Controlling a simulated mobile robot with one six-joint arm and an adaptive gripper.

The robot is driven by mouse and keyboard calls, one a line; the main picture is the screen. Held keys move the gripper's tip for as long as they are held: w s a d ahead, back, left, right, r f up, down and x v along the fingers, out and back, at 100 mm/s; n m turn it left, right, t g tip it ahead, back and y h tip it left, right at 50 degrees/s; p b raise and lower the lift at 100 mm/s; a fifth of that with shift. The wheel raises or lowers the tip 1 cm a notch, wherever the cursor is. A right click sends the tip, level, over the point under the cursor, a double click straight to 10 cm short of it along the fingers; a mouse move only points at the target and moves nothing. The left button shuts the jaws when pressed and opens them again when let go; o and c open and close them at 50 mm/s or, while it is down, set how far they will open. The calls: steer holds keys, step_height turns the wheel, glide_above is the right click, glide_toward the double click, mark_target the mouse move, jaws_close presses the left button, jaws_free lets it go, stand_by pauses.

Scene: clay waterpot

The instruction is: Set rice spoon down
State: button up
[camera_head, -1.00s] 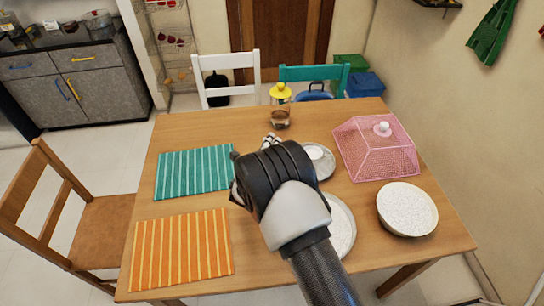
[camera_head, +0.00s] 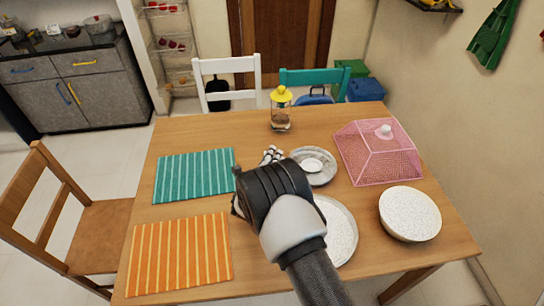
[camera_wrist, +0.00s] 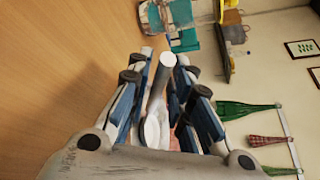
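In the wrist view a pale rice spoon (camera_wrist: 153,122) with a round grey handle lies lengthwise between the fingers of my gripper (camera_wrist: 165,58). The fingers look closed against both sides of the handle, and the spoon's bowl end is toward the palm. In the head view my gripper (camera_head: 272,155) is over the middle of the wooden table (camera_head: 185,135), just left of a small grey plate (camera_head: 326,178). The wrist hides most of the fingers there, and the spoon cannot be made out. The gap to the tabletop cannot be judged.
A white dish (camera_head: 313,166) sits on the small plate. A larger plate (camera_head: 342,235) lies partly behind my arm. A speckled bowl (camera_head: 410,213) and pink mesh cover (camera_head: 365,150) are right. A yellow-lidded jar (camera_head: 281,110) stands behind. Green (camera_head: 195,175) and orange (camera_head: 180,255) mats lie left.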

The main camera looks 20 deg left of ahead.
steer(key=shift+o, duration=0.8)
